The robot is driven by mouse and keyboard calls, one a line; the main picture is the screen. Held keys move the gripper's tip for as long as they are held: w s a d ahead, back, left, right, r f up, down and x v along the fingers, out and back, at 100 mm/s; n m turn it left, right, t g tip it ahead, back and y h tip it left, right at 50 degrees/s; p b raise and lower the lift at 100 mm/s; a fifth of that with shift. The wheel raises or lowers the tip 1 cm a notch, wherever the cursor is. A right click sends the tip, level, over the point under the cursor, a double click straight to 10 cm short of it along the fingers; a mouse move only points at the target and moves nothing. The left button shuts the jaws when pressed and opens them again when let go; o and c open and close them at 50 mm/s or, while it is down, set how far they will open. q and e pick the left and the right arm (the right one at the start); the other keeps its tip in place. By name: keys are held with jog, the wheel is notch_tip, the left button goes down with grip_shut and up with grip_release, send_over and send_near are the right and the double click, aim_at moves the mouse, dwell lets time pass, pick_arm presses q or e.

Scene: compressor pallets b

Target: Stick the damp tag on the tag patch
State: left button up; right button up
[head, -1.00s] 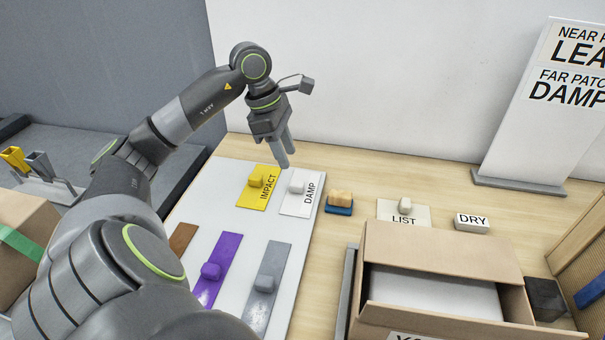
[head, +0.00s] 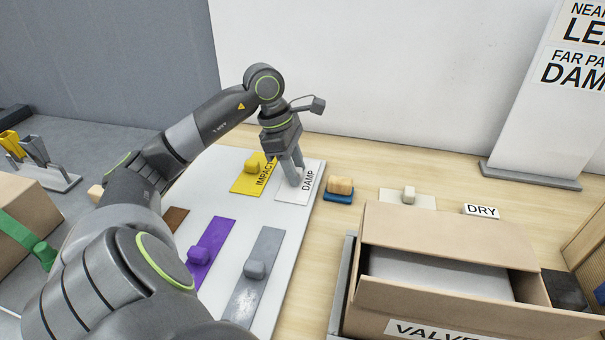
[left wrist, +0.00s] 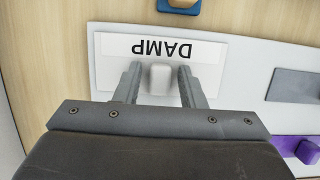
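The damp tag (head: 299,184) is a white card marked DAMP with a small pale knob, lying on the white board (head: 217,163). It also shows in the left wrist view (left wrist: 207,52), its lettering upside down. My left gripper (head: 296,182) points down over the tag. In the left wrist view its two fingers (left wrist: 158,82) stand apart on either side of the knob (left wrist: 160,77), with gaps visible between fingers and knob. My right gripper is in neither view. I cannot make out a tag patch for certain.
The yellow IMPACT tag (head: 252,176) lies close left of the damp tag. Purple (head: 209,243) and grey (head: 263,263) tags lie nearer. A wooden-topped blue block (head: 339,190) stands right of the board. An open carton (head: 420,236) fills the near right. A sign panel (head: 540,110) stands behind.

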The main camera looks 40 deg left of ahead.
pick_arm(q)
jog(key=c, duration=0.7)
jog(key=shift+r+p, duration=1.35)
jog(key=shift+r, duration=1.7)
jog(key=shift+c, duration=0.2)
